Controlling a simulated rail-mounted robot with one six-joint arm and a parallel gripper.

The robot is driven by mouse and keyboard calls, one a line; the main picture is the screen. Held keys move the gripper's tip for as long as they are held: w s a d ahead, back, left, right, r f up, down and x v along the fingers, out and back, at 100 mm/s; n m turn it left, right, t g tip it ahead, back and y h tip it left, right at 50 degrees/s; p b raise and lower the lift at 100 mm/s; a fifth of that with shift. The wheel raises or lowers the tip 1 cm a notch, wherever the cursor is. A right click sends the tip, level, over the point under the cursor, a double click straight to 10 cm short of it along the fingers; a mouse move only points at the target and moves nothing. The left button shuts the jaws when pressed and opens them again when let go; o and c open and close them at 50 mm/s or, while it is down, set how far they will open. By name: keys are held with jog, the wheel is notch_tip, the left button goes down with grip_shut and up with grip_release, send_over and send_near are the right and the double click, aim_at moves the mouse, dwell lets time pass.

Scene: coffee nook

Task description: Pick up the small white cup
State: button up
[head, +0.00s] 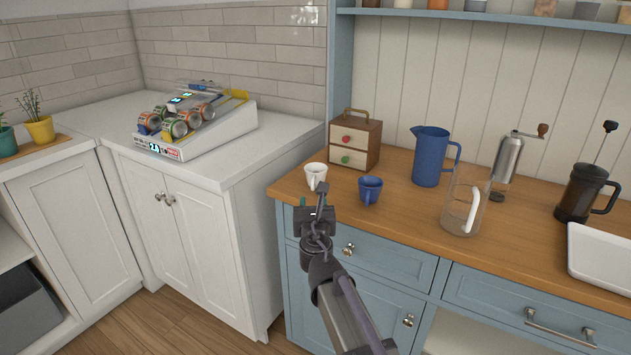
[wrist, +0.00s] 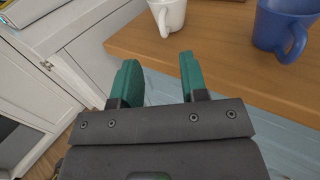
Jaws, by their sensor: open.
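The small white cup (head: 316,175) stands upright on the wooden counter, near its left front corner. In the wrist view the white cup (wrist: 168,14) shows at the top edge, its handle toward me and its upper part cut off. My gripper (wrist: 160,76) is open, with its two green fingers apart and nothing between them. The fingertips are short of the counter's front edge, and the cup is beyond them, roughly in line with the gap. In the head view my gripper (head: 308,206) is just in front of the cup, its fingers partly hidden by the wrist.
A blue cup (head: 370,190) stands close to the right of the white cup. A small wooden drawer box (head: 355,140) is behind. A blue pitcher (head: 431,157) and a glass jug (head: 465,205) stand farther right on the wooden counter (head: 410,215).

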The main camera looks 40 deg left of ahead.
aim_at(313, 184)
jog(key=x, duration=1.1)
jog(key=shift+f, duration=0.3)
jog(key=shift+d, duration=0.15)
grip_shut()
